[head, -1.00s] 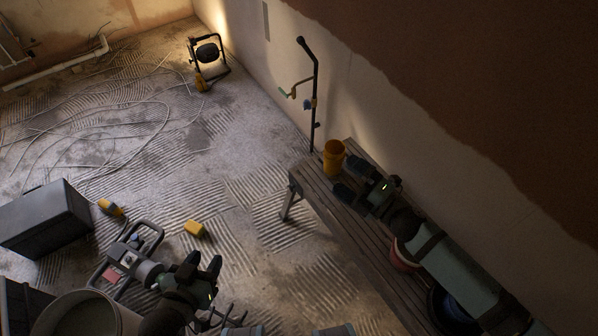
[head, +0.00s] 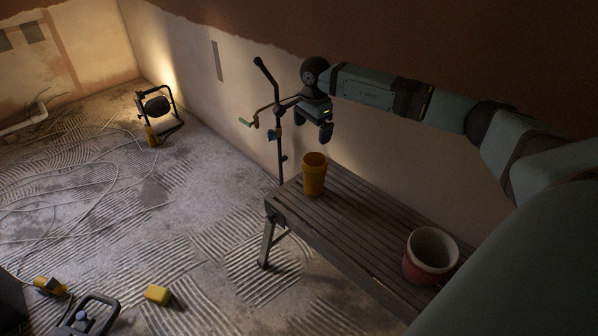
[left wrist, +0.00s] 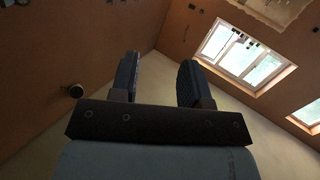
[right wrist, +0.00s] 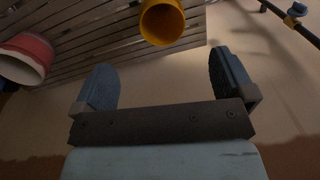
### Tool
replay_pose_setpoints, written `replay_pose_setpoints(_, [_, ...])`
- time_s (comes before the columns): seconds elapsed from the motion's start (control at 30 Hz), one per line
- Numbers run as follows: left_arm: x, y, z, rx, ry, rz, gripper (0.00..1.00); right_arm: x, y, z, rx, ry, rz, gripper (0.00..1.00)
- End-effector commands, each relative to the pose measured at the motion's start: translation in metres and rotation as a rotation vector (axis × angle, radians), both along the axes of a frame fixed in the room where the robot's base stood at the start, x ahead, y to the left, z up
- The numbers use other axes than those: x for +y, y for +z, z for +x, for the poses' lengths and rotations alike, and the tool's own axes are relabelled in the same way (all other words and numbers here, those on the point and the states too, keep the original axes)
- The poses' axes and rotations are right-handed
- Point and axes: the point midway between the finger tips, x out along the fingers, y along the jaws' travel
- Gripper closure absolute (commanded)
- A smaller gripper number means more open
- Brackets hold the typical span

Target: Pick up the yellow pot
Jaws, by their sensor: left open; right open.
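The yellow pot (head: 314,175) stands upright on the far left end of a slatted wooden bench (head: 350,222) in the head view. In the right wrist view the pot (right wrist: 162,22) shows at the top, beyond the fingertips, with its open mouth facing me. My right gripper (head: 326,133) is open and empty, pointing down above the pot and apart from it. Its fingers also show in the right wrist view (right wrist: 165,80). My left gripper (left wrist: 158,72) is open and empty in the left wrist view, with walls and a window beyond it; it is outside the head view.
A red and white bucket (head: 430,256) stands on the bench, right of the yellow pot. A black stand (head: 279,135) with a side handle rises behind the bench's left end, close to my right gripper. A yellow block (head: 158,294) and cables lie on the floor.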

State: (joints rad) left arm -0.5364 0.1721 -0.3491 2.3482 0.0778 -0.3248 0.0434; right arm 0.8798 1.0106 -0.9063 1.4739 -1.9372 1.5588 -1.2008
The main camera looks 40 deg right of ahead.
Motion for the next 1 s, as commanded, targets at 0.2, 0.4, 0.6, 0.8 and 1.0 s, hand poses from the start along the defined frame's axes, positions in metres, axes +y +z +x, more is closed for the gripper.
replay_pose_setpoints(0.2, [-0.007,0.016,0.002,-0.08,-0.017,-0.049,0.57,0.001,-0.047,0.001,0.004,0.0,0.004,0.0])
replay_pose_setpoints(0.4, [-0.012,0.03,0.002,-0.14,-0.03,-0.088,0.57,0.001,-0.074,0.002,0.001,-0.001,0.004,0.0])
replay_pose_setpoints(0.6, [-0.014,0.034,0.001,-0.159,-0.036,-0.103,0.57,-0.001,-0.084,0.003,0.001,0.0,0.005,0.0])
replay_pose_setpoints(0.8, [-0.019,0.053,-0.002,-0.25,-0.056,-0.16,0.57,-0.01,-0.111,0.004,0.002,-0.002,0.006,0.0])
replay_pose_setpoints(1.0, [-0.021,0.052,-0.002,-0.246,-0.068,-0.168,0.57,-0.012,-0.132,0.005,0.001,-0.001,0.005,0.0])
